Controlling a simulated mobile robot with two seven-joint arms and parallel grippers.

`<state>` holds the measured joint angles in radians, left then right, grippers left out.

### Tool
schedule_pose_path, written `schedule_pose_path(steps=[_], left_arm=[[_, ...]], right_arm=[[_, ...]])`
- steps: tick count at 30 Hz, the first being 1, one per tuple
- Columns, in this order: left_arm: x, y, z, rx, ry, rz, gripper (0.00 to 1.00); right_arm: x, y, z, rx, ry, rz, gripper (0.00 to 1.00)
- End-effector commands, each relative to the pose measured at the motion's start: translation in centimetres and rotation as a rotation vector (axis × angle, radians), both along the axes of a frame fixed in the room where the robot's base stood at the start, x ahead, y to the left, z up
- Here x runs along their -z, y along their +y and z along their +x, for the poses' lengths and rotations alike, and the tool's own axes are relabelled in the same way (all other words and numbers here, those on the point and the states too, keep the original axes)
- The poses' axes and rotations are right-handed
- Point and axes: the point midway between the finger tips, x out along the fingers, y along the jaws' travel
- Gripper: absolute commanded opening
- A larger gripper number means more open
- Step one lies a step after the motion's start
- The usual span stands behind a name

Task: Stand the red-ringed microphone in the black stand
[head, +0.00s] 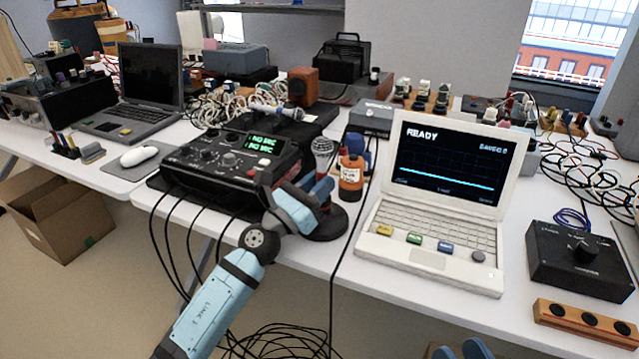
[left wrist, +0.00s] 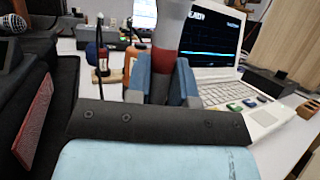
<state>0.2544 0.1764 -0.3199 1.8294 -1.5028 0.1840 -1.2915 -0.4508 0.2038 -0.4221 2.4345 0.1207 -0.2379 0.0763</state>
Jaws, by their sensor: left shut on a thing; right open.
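The red-ringed microphone (head: 322,148) stands about upright in my left gripper (head: 316,190), its mesh head up. In the left wrist view its red ring (left wrist: 166,60) shows just above the blue fingers of my left gripper (left wrist: 162,82), which are shut on it. The round base of the black stand (head: 330,225) is on the table directly below the gripper. The fingers hide the lower handle and the stand's top, so I cannot tell whether the microphone is seated. My right gripper (head: 459,350) shows only its fingertips at the bottom edge, open and empty.
A black mixer (head: 225,155) stands left of the stand, with another microphone (head: 277,111) lying behind it. A white laptop (head: 440,190) is to the right. Black cables (head: 333,260) hang over the table's front edge.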

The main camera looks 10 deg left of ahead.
Motion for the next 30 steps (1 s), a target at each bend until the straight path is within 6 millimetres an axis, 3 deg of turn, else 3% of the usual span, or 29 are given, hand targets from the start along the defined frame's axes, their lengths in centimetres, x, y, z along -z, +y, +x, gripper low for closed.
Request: schedule_pose_path(steps=[2, 3, 6, 7, 20, 30], left_arm=[[-0.1, 0.0, 0.0, 0.000, -0.001, -0.001, 0.00], [-0.1, 0.0, 0.0, 0.000, -0.001, -0.001, 0.26], [-0.1, 0.0, 0.0, 0.000, -0.001, -0.001, 0.49], [-0.1, 0.0, 0.0, 0.000, -0.001, -0.001, 0.51], [0.0, 0.0, 0.0, 0.000, 0.000, 0.000, 0.51], [3.4, 4.1, -6.2, 0.000, 0.003, -0.001, 0.51]], right_arm=[[0.0, 0.0, 0.0, 0.000, 0.000, 0.000, 0.43], [0.0, 0.0, 0.0, 0.000, 0.000, 0.000, 0.43], [0.0, 0.0, 0.0, 0.000, 0.000, 0.000, 0.43], [0.0, 0.0, 0.0, 0.000, 0.000, 0.000, 0.43], [0.4, 0.1, 0.1, -0.015, 0.046, -0.024, 0.43], [2.8, 0.3, 0.2, -0.034, 0.103, -0.055, 0.43]])
